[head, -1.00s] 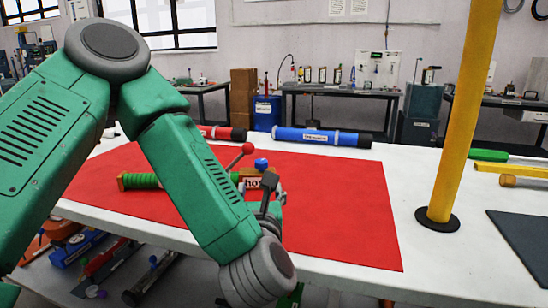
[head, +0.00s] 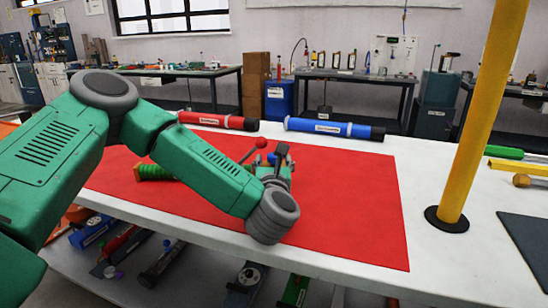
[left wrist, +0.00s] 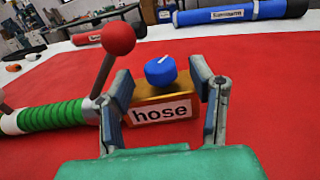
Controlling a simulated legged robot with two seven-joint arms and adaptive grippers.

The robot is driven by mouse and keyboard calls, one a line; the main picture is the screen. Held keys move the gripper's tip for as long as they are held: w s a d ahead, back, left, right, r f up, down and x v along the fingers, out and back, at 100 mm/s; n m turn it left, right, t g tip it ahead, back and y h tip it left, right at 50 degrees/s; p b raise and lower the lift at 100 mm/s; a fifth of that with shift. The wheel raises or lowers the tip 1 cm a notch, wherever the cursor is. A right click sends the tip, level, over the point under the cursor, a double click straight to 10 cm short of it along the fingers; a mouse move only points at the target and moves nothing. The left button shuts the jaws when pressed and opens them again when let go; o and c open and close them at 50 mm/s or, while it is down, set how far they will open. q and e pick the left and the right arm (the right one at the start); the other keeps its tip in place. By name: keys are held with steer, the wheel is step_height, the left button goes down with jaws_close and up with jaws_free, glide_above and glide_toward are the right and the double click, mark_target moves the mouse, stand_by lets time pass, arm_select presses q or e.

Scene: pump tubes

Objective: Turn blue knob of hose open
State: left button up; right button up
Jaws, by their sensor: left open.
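The hose device lies on the red mat (head: 350,200), with a green ribbed hose (head: 152,172) at its left end. In the left wrist view its blue knob (left wrist: 160,72) sits on top of an orange block with a white "hose" label (left wrist: 162,112). A red ball lever (left wrist: 118,40) rises left of the knob. My left gripper (left wrist: 160,80) is open, with one finger on each side of the knob and block. I cannot tell whether the fingers touch. In the head view my left gripper (head: 282,163) hides most of the block. My right gripper is not in view.
A red tube (head: 215,121) and a blue tube (head: 335,129) lie behind the mat. A yellow pole (head: 471,115) stands on the white table (head: 425,165) at right. A dark mat (head: 530,240) lies farther right. The front right part of the red mat is clear.

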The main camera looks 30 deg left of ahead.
arm_select(q)
steer(key=shift+x, duration=1.3)
steer(key=shift+r, duration=0.1)
jaws_close()
steer(key=shift+a+m+t+h+b, duration=0.1)
steer(key=shift+m+t+h+b, duration=0.35)
steer(key=shift+h, duration=0.25)
steer(key=shift+m+t+h, duration=0.45)
steer(key=shift+m+h, duration=0.3)
steer(key=shift+h, duration=0.25)
jaws_free()
